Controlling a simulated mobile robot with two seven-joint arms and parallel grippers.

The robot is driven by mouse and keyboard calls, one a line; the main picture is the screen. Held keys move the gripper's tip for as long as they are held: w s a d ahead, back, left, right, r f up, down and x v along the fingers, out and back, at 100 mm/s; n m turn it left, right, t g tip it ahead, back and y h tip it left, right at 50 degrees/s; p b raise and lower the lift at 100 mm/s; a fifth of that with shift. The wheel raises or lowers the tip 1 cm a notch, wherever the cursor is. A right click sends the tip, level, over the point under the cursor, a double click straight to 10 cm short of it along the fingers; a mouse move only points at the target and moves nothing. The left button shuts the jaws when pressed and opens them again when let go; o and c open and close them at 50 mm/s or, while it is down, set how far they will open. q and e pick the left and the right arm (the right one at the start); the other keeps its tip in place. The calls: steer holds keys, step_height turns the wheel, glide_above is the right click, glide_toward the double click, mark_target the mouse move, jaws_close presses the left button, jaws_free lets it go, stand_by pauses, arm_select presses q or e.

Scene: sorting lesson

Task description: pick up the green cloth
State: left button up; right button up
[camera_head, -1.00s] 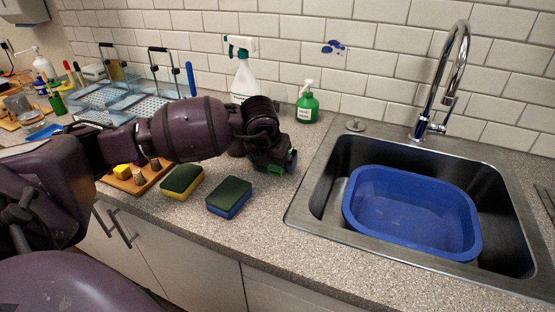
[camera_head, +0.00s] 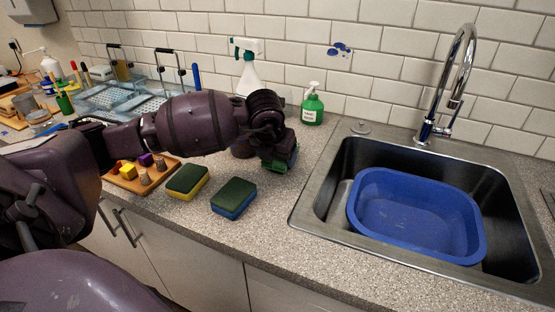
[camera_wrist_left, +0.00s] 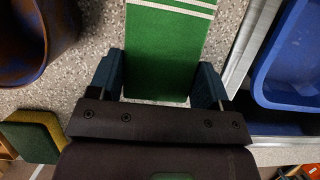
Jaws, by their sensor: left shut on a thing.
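The green cloth (camera_wrist_left: 165,50) is a folded green piece with white stripes near its far end in the left wrist view. My left gripper (camera_wrist_left: 157,82) is shut on it, with a blue finger on each side. In the head view my left gripper (camera_head: 280,158) is over the counter, left of the sink. Only a small part of the green cloth (camera_head: 292,162) shows there, beside the fingers; the gripper hides the rest. My right gripper is not in view.
A yellow-green sponge (camera_head: 187,180) and a blue-green sponge (camera_head: 234,197) lie in front on the counter (camera_head: 255,240). A green soap bottle (camera_head: 312,108) and a spray bottle (camera_head: 248,77) stand behind. A blue basin (camera_head: 415,215) sits in the sink at right.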

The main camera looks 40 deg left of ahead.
arm_select(q)
step_height(320, 180, up, 18)
steer(key=p, duration=0.1)
steer(key=shift+r+p, duration=0.15)
steer(key=shift+p, duration=0.15)
